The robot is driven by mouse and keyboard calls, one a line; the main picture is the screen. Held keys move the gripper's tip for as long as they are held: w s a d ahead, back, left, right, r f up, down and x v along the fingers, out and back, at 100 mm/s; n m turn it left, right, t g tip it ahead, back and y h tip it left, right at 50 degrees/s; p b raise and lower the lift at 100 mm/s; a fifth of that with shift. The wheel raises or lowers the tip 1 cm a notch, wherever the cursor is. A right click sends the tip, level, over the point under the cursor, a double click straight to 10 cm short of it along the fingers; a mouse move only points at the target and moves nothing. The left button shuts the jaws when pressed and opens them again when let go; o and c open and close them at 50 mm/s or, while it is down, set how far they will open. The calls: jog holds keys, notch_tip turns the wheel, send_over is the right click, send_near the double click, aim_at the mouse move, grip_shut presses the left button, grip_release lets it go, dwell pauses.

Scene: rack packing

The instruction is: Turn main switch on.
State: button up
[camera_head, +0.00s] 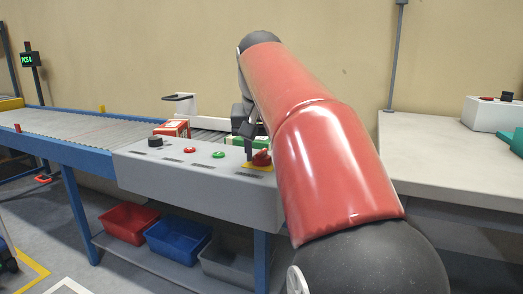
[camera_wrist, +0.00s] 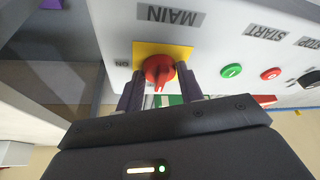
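The main switch is a red rotary knob (camera_wrist: 160,70) on a yellow plate (camera_wrist: 147,48), beside an upside-down MAIN label (camera_wrist: 170,15). An ON mark (camera_wrist: 121,63) lies to the left of the plate in the wrist view. The knob's grip bar points down towards my gripper, not at the ON mark. My gripper (camera_wrist: 161,82) is open, with one finger on each side of the knob; whether they touch it I cannot tell. In the head view the knob (camera_head: 262,158) sits at the panel's right end, below my gripper (camera_head: 248,135), partly hidden by my arm.
The grey control panel (camera_head: 200,192) also carries a green button (camera_head: 218,155), a red button (camera_head: 190,150) and a black knob (camera_head: 155,142). A roller conveyor (camera_head: 75,124) with a red-and-white box (camera_head: 175,129) lies behind. A pale table (camera_head: 440,160) stands right.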

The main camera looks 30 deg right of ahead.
jog(key=c, duration=0.3)
jog(key=shift+r+p, duration=0.1)
jog(key=shift+p, duration=0.2)
jog(key=m+p, duration=0.1)
jog(key=m+h+p, duration=0.1)
jog(key=shift+w+a+r+m+g, duration=0.1)
jog(key=shift+a+m+g, duration=0.05)
jog(key=shift+m+g, duration=0.25)
jog(key=m+p, duration=0.1)
jog(key=m+g+p, duration=0.1)
jog(key=m, duration=0.1)
jog(key=m+h+p, duration=0.1)
jog(key=m, duration=0.1)
jog(key=shift+w+a+g+p, duration=0.1)
jog(key=shift+w+g+p, duration=0.15)
jog(key=shift+g+p, duration=0.15)
jog(key=m, duration=0.2)
jog(key=m+g, duration=0.1)
jog(key=m, duration=0.1)
jog(key=m+g, duration=0.1)
jog(key=m, duration=0.1)
jog(key=shift+w+f, duration=0.2)
jog(key=shift+w, duration=0.05)
jog(key=shift+w+m+g, duration=0.15)
jog(key=shift+m+g, duration=0.65)
jog(key=shift+m, duration=1.3)
